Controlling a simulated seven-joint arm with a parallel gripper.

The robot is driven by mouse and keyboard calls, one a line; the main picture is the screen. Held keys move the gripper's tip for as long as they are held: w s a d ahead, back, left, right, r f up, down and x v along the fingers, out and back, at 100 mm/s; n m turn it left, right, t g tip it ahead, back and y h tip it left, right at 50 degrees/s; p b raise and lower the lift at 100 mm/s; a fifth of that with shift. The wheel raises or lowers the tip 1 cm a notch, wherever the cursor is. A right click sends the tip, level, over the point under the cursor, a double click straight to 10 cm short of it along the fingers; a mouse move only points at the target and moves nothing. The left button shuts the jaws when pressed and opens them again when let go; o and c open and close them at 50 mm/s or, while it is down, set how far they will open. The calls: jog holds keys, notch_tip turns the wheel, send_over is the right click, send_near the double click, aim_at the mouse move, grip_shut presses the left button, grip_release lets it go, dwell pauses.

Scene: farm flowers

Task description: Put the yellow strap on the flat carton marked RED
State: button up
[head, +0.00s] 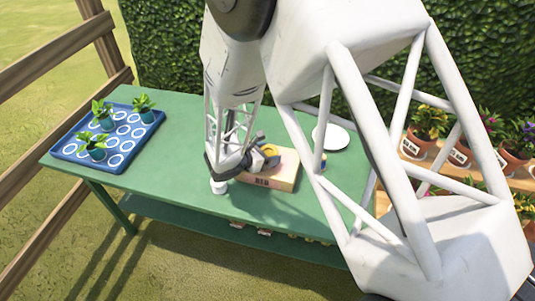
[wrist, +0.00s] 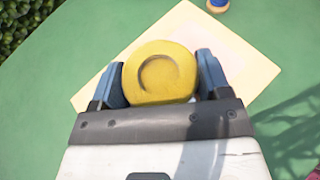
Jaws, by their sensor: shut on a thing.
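The flat carton marked RED (head: 277,175) lies on the green table, its marked side toward the table's front edge. In the wrist view its pale top (wrist: 250,62) shows below and around my gripper. The yellow strap (wrist: 160,72), a rounded coil, sits between the two blue fingers of my gripper (wrist: 162,78), which is shut on it. In the head view my gripper (head: 262,158) is over the carton, with a bit of the yellow strap (head: 271,150) showing. I cannot tell whether the strap touches the carton. The strap's underside is hidden.
A blue tray (head: 75,152) with several small plants is at the table's left end. A white round plate (head: 331,137) lies behind the carton. Potted flowers (head: 428,122) stand on wooden shelving at the right.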

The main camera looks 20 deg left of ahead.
jog(key=shift+f, duration=0.1)
jog(key=o, duration=1)
jog(key=shift+v, duration=6.05)
jog(key=shift+w, duration=0.1)
